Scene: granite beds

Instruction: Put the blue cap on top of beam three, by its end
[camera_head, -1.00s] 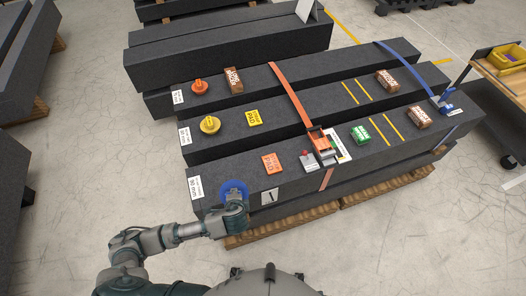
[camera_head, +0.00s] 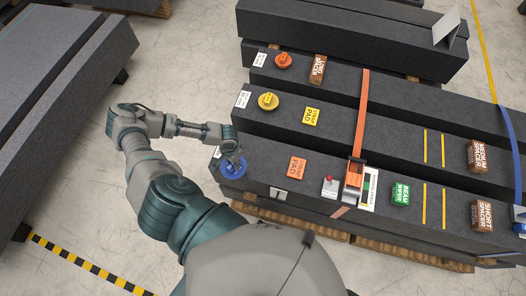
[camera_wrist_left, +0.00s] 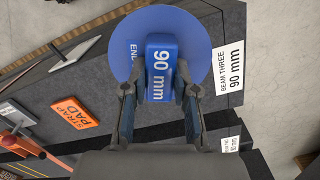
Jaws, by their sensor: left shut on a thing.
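The blue cap (camera_head: 233,168) is a round disc with a block-shaped grip marked 90 mm, which shows in the left wrist view (camera_wrist_left: 162,68). My left gripper (camera_head: 231,150) is shut on that grip, one finger on each side. The cap is over the left end of the nearest beam (camera_head: 262,160). The left wrist view shows a label (camera_wrist_left: 230,67) reading BEAM THREE 90 mm right beside the disc. I cannot tell whether the disc touches the beam's top. My right gripper is not in view.
An orange strap pad (camera_head: 297,167), an orange strap buckle (camera_head: 354,178), a green box (camera_head: 401,194) and a short spacer (camera_head: 481,215) lie along the same beam. A yellow cap (camera_head: 268,101) and an orange cap (camera_head: 283,60) sit on the beams behind.

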